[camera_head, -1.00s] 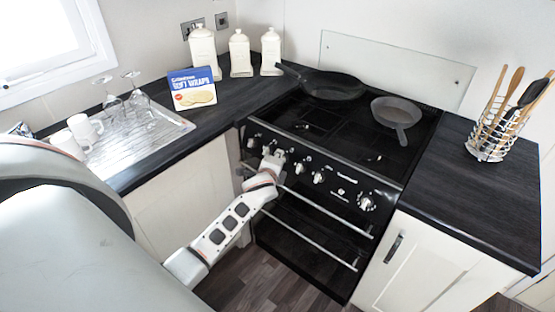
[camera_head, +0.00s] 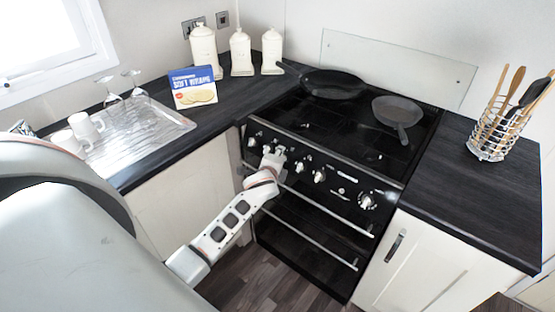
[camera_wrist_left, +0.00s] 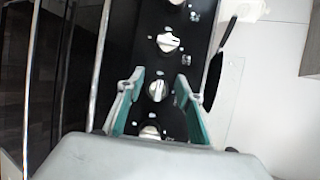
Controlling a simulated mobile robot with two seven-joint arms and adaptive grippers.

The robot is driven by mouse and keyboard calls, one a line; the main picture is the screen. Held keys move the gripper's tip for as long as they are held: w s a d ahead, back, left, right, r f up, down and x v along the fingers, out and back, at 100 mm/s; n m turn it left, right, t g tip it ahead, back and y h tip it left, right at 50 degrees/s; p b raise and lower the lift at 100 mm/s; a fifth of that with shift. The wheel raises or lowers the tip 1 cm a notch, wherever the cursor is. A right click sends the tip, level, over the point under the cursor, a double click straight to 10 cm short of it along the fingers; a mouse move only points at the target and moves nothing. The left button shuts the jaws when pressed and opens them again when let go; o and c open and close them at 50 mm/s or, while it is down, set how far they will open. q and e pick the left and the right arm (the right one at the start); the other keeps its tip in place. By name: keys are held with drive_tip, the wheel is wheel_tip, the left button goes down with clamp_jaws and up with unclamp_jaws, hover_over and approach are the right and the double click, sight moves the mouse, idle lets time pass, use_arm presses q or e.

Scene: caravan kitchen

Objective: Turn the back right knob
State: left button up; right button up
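The cooker's black front panel (camera_head: 340,186) carries a row of white and silver knobs. One knob (camera_head: 319,176) and another at the far right (camera_head: 366,201) show clearly to the right of my gripper. My left gripper (camera_head: 274,155) is at the left part of the panel and hides some of the knobs. In the left wrist view its fingers (camera_wrist_left: 160,80) are apart, with one knob (camera_wrist_left: 157,90) seen between them. Another knob (camera_wrist_left: 167,42) lies beyond the fingertips, and one (camera_wrist_left: 150,132) is partly hidden by the gripper body. I cannot tell whether the fingers touch a knob. My right gripper is out of view.
Horizontal handle rails (camera_head: 315,209) run below the knobs. Two dark pans, one (camera_head: 333,84) at the back and one (camera_head: 397,112) at the right, sit on the hob. A utensil rack (camera_head: 492,140) stands on the right worktop. Floor is clear before the cooker.

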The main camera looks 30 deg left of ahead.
use_arm(q)
drive_tip(key=v, duration=1.2)
idle(0.3)
drive_tip(key=s+d+f+n+g+h, duration=0.1)
drive_tip(key=s+d+f+n+h, duration=0.2)
drive_tip(key=s+d+f+n, duration=0.2)
drive_tip(key=s+d+f+n+g+h, duration=0.1)
drive_tip(key=s+d+f+n+h, duration=0.3)
drive_tip(key=s+d+f, duration=0.8)
drive_tip(key=s+f+n, duration=0.2)
drive_tip(key=s+f, duration=0.1)
drive_tip(key=s, duration=0.3)
drive_tip(key=shift+s+n, duration=0.3)
